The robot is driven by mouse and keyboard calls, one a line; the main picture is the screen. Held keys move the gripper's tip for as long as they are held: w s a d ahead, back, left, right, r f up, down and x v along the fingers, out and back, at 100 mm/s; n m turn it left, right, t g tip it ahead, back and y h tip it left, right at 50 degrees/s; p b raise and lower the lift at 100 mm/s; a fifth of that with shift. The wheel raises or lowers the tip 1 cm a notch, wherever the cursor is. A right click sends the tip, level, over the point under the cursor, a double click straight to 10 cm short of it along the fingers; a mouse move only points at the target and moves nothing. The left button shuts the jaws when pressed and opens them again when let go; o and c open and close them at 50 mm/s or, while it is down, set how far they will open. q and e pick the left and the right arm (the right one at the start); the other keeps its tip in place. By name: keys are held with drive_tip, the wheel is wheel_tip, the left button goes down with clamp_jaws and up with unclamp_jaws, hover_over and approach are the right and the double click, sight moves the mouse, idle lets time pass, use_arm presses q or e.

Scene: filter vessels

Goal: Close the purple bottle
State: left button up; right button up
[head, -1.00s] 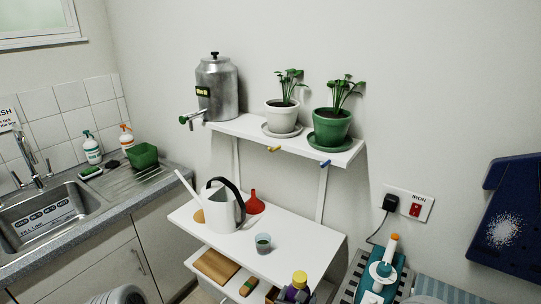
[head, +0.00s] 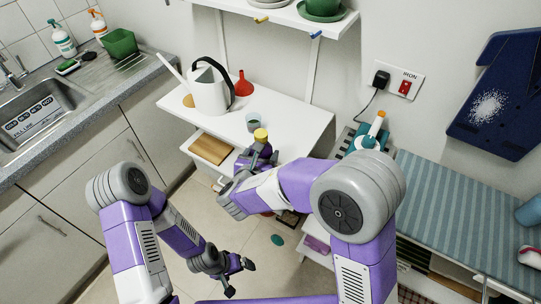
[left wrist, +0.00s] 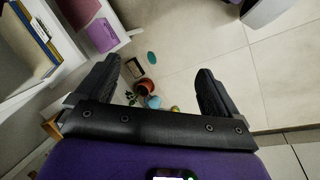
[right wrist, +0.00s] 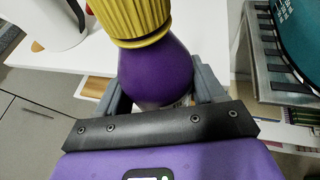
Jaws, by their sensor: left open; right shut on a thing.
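The purple bottle with a ribbed yellow cap (head: 260,134) is held by my right gripper (head: 258,158) beside the white table's front edge. In the right wrist view the bottle's purple body (right wrist: 156,70) is between the two fingers, and the yellow cap (right wrist: 132,18) sits above it, cut by the picture's top edge. Whether the cap is fully closed cannot be told. My left gripper (head: 240,277) is open and empty, low over the floor and apart from the bottle. Its spread fingers also show in the left wrist view (left wrist: 158,82).
An open drawer (head: 195,147) juts out below. Small items, including a teal disc (left wrist: 151,58), lie on the floor (left wrist: 220,50).

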use_arm(q)
drive_tip(key=shift+w, duration=0.15)
drive_tip(key=c, duration=0.3)
drive_tip(key=w, duration=0.5)
drive_tip(key=shift+w+a, duration=0.25)
drive_tip(key=shift+a, duration=0.15)
drive_tip(key=c, duration=0.4)
drive_tip(key=w+a+r+n+g+y, duration=0.1)
drive_tip(key=w+a+r+n, duration=0.1)
drive_tip(key=w+r, duration=0.8)
drive_tip(key=w+a+r+n+y, duration=0.1)
drive_tip(key=w+a+r+y, duration=0.15)
drive_tip(key=w+r, duration=0.65)
drive_tip(key=shift+n+y, duration=0.35)
drive_tip(key=shift+n, duration=0.15)
drive_tip(key=d+r, duration=0.5)
drive_tip(key=r, duration=0.5)
drive_tip(key=s+d+r, duration=0.1)
drive_tip(key=d+r, duration=0.4)
drive_tip(key=r, duration=0.6)
drive_tip(key=d+r, duration=0.5)
drive_tip(key=r, duration=0.5)
drive_tip(key=shift+s+r, duration=0.15)
drive_tip(key=shift+s, duration=0.1)
